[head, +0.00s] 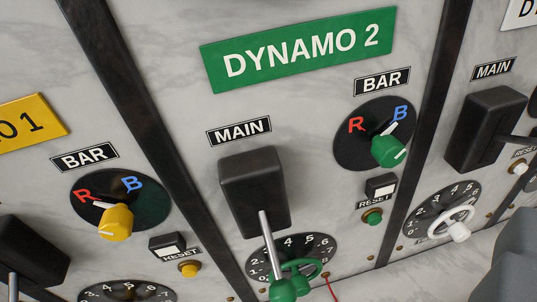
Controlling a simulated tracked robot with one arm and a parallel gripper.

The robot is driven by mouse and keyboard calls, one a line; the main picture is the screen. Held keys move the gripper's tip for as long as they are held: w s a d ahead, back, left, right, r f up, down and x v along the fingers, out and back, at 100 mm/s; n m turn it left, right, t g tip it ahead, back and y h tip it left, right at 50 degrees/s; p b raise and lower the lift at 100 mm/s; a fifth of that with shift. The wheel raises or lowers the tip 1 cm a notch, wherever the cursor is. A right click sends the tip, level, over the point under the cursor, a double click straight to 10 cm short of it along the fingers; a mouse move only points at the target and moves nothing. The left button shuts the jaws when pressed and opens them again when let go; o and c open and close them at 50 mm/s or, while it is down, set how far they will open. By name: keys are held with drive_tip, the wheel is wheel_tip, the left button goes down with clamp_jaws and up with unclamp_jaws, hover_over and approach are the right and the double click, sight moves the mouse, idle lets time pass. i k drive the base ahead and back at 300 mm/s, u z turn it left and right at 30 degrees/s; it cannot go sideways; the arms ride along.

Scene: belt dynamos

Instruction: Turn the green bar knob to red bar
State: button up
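The green bar knob (388,151) sits on a round black dial (350,150) under the BAR label, right of centre on the green DYNAMO 2 panel. The dial has a red R at its upper left and a blue B at its upper right. The knob's white pointer tip leans up and right, toward the blue B. Nothing touches the knob. A grey rounded shape at the lower right edge looks like part of my gripper (512,262). It is cut off by the frame, its fingertips do not show, and it is apart from the knob.
A black MAIN switch (252,185) with a metal lever and green handle (288,288) stands left of the knob. A green reset button (373,217) is below it. A yellow knob (115,223) is far left. A black MAIN switch (485,130) and white handwheel (459,231) are right.

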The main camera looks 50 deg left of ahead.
sight(388, 152)
drive_tip(key=u, duration=0.65)
drive_tip(key=k, duration=1.05)
drive_tip(key=z, duration=0.65)
drive_tip(key=i, duration=1)
drive_tip(key=u, duration=0.1)
